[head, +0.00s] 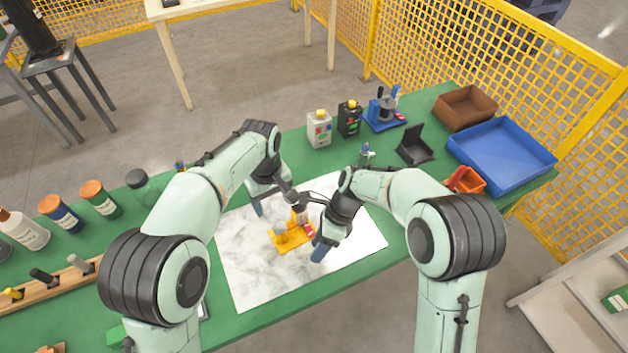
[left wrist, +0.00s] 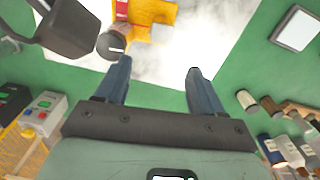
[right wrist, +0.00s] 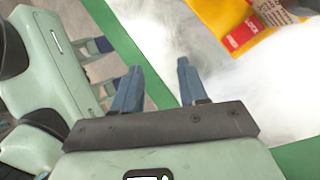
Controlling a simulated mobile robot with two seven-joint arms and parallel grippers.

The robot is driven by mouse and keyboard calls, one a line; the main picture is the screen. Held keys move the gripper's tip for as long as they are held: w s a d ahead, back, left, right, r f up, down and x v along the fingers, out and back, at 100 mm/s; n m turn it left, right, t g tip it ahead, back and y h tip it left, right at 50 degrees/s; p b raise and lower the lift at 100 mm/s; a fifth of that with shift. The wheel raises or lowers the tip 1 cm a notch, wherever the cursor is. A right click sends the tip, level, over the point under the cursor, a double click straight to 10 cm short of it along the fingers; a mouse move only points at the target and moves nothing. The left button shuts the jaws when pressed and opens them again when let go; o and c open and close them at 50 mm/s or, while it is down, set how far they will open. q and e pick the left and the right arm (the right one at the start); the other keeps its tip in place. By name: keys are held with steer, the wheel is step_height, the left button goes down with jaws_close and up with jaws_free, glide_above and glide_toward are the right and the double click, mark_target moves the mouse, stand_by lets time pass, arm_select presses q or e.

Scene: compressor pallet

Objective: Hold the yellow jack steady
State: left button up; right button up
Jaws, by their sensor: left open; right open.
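The yellow jack (head: 288,239) stands on the white marbled sheet (head: 250,270) on the green table, between my two grippers. It has a red label, clear in the right wrist view (right wrist: 240,35). It also shows at the top edge of the left wrist view (left wrist: 150,14). My left gripper (head: 270,207) is open behind and left of the jack; nothing is between its fingers in the left wrist view (left wrist: 158,76). My right gripper (head: 318,248) is open just right of the jack, with empty fingers in the right wrist view (right wrist: 158,72). Neither gripper visibly touches the jack.
A dark part with a round grey end (left wrist: 112,44) is close to the jack. Bottles (head: 100,198) line the left side.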

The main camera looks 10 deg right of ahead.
mark_target(278, 227)
arm_select(q)
step_height(278, 227, down, 13)
steer(key=shift+f, duration=0.2)
arm_select(e)
steer(key=w+r+m+t+h, duration=0.1)
steer(key=w+r+t, duration=0.3)
steer(key=w+r, duration=0.7)
steer(key=shift+r, duration=0.45)
